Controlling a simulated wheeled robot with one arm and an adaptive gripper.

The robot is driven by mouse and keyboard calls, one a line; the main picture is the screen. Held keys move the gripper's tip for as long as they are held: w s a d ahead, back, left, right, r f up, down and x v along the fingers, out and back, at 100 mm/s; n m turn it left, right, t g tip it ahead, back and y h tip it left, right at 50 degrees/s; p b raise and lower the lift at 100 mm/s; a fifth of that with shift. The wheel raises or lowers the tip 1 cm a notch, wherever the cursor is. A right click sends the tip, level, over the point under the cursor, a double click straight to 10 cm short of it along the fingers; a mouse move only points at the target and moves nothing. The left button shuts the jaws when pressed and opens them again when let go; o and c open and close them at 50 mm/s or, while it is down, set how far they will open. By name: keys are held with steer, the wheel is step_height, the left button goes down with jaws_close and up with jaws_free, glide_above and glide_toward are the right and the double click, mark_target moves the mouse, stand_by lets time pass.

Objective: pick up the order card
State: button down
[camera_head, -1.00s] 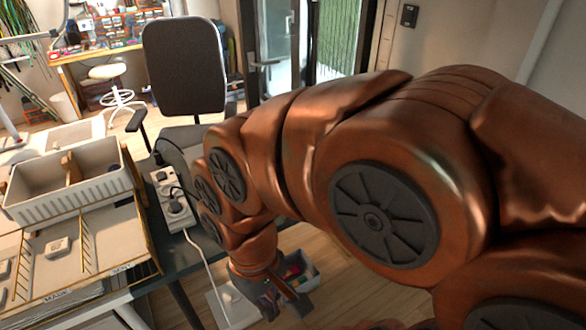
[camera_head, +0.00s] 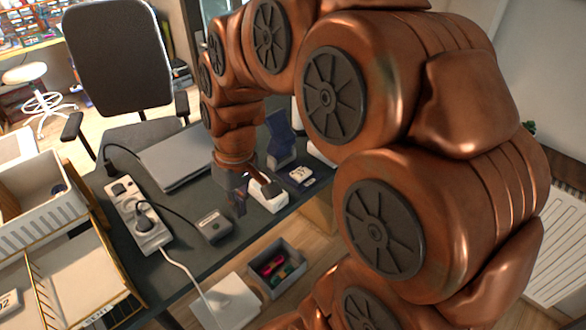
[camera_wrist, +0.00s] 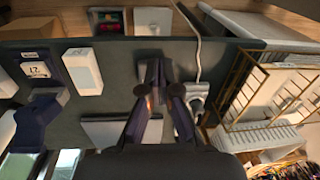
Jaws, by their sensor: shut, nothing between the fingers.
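A small white card with dark print (camera_head: 300,175) lies on the dark desk near its edge, right of my gripper. In the wrist view a card with a printed number (camera_wrist: 35,69) lies at the left; I take it for the same card, but cannot be sure that it is the order card. My gripper (camera_head: 240,200) is above the desk, apart from the card, with a white block (camera_head: 268,198) between them in the picture. In the wrist view my gripper (camera_wrist: 163,78) points at the desk, its fingers shut and empty.
A dark blue stand (camera_head: 279,140) is behind the card. A closed laptop (camera_head: 178,158), a power strip (camera_head: 138,218) with cords and a grey box (camera_head: 212,227) are on the desk. An open bin (camera_head: 277,268) stands below the desk edge.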

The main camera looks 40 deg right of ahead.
steer(key=w+d+f+t+b, duration=0.1)
steer(key=w+d+f+b, duration=0.1)
steer(key=w+d, duration=0.4)
steer(key=m+t+h+b, duration=0.1)
steer(key=t+b, duration=0.2)
steer(key=b, duration=0.1)
glide_toward(291, 170)
steer(key=x, duration=0.2)
steer(key=p+x, duration=0.1)
steer(key=x, duration=0.4)
steer(key=shift+w+d+p, duration=0.35)
steer(key=shift+d, duration=0.05)
